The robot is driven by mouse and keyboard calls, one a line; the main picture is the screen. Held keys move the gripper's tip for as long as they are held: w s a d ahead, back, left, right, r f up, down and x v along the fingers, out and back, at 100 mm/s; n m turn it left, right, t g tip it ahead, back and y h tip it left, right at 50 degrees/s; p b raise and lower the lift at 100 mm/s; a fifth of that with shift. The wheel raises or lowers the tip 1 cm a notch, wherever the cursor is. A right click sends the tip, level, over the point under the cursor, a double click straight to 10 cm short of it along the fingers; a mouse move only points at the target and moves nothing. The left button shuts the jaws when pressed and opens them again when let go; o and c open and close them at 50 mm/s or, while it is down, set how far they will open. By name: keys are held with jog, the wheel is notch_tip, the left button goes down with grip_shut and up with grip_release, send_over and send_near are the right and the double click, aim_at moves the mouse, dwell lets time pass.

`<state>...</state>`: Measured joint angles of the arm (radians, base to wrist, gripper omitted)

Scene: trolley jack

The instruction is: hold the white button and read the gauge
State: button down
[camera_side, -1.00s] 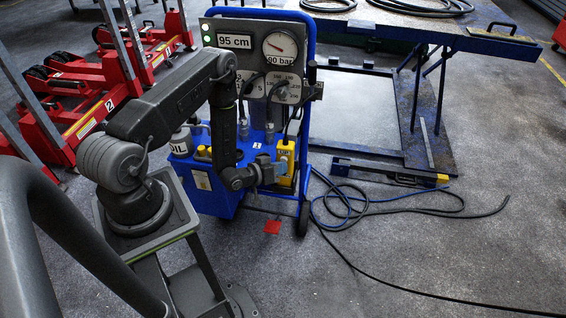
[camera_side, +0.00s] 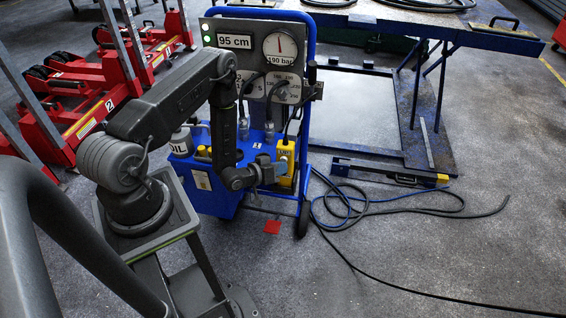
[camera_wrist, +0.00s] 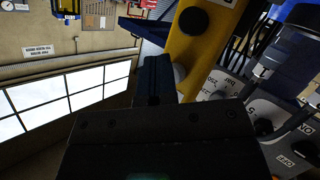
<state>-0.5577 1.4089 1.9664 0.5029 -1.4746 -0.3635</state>
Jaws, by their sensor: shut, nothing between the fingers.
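The round white gauge (camera_side: 280,46) on the panel has its needle pointing almost straight up, and the label beneath reads 190 bar. The yellow control box (camera_side: 287,158) hangs on the front of the blue unit; it also shows in the wrist view (camera_wrist: 204,42).
A display (camera_side: 235,41) reads 95 cm, with a green light (camera_side: 208,39) lit beside it. A black button (camera_wrist: 193,20) is on the same yellow box. Hoses (camera_side: 350,207) lie on the floor to the right. A blue lift table (camera_side: 430,95) stands behind.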

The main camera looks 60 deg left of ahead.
dwell(0.6)
jog(key=shift+s+d, duration=0.7)
jog(key=shift+s+d, duration=0.1)
jog(key=shift+s+d, duration=1.7)
dwell(2.4)
jog(key=s+d, duration=0.2)
jog(key=shift+s+d, duration=0.35)
jog(key=w+a, duration=0.6)
jog(key=shift+w+a, duration=0.15)
dwell(0.4)
